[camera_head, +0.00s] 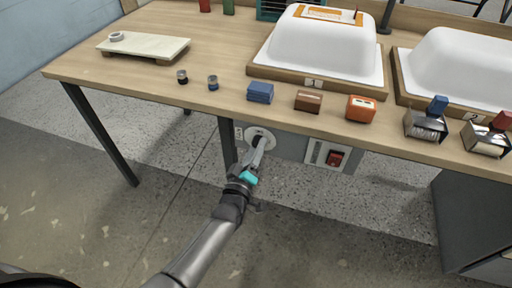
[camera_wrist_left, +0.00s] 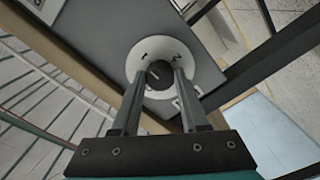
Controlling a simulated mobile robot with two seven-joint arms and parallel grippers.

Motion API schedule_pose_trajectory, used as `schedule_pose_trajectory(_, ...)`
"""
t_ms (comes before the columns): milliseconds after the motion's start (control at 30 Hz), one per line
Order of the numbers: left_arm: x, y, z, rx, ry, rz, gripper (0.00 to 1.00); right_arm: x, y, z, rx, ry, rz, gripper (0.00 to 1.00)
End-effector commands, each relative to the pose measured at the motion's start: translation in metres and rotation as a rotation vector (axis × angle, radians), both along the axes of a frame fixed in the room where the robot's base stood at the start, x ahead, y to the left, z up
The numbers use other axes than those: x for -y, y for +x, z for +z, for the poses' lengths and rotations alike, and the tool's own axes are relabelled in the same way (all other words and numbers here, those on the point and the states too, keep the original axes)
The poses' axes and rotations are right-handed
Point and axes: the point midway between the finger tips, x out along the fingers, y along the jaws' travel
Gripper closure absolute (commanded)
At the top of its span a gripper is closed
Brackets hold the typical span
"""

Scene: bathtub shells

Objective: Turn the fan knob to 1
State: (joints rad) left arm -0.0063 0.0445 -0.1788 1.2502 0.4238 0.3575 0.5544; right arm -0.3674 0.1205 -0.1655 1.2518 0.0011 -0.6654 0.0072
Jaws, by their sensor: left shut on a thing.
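The fan knob (camera_wrist_left: 159,76) is dark and round and sits on a white round dial plate (camera_wrist_left: 178,48) with small dark marks too small to read surely. A light line shows on the knob's face. In the head view, the dial plate (camera_head: 267,134) is on the grey panel under the table's front edge, and my gripper partly covers the knob. My left gripper (camera_head: 259,147) reaches up to it from below. In the left wrist view, its two fingers (camera_wrist_left: 158,83) are shut on the knob, one on each side. My right gripper is in neither view.
A red rocker switch (camera_head: 335,158) is on the panel right of the dial. A table leg (camera_head: 227,142) stands just left of the dial.

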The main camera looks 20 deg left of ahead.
Motion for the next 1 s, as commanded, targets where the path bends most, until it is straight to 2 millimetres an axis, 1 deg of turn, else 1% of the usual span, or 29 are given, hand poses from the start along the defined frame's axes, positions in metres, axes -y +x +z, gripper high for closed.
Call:
schedule_pose_trajectory(467,-0.0007,0.0001,0.0002,0.002,0.015,0.002,1.0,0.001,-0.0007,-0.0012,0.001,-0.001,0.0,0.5)
schedule_pose_trajectory(500,-0.0007,0.0001,0.0002,0.002,0.015,0.002,0.55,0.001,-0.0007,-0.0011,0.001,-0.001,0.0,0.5)
schedule_pose_trajectory(767,-0.0004,0.0001,0.0001,0.001,0.014,0.001,0.26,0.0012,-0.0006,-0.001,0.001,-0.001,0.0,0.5)
schedule_pose_trajectory(1000,-0.0003,-0.0002,0.0001,0.001,0.014,0.001,0.26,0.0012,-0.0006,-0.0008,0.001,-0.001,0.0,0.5)
